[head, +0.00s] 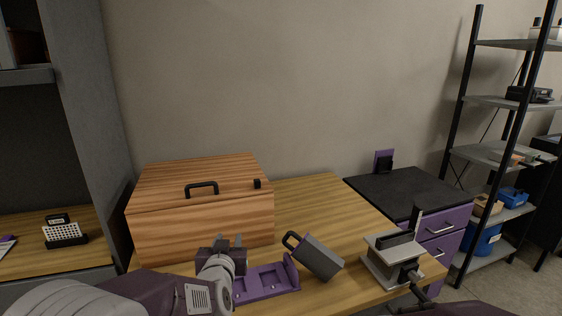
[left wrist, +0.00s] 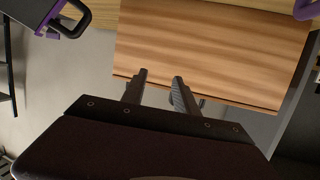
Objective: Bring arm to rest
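My left gripper (head: 226,243) is at the front of the table, in front of the wooden box and beside the left end of the purple tray. In the left wrist view its two dark fingers (left wrist: 158,88) stand apart with a clear gap and nothing between them. Dark parts of my right arm (head: 458,308) show at the bottom edge, near the vise; its fingers cannot be made out clearly.
A wooden box (head: 200,205) with a black handle stands at the table's left. The purple tray (head: 265,284), a tilted grey block with a black handle (head: 318,257) and a grey vise (head: 388,262) line the front. A purple-drawered cabinet (head: 446,222) stands right.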

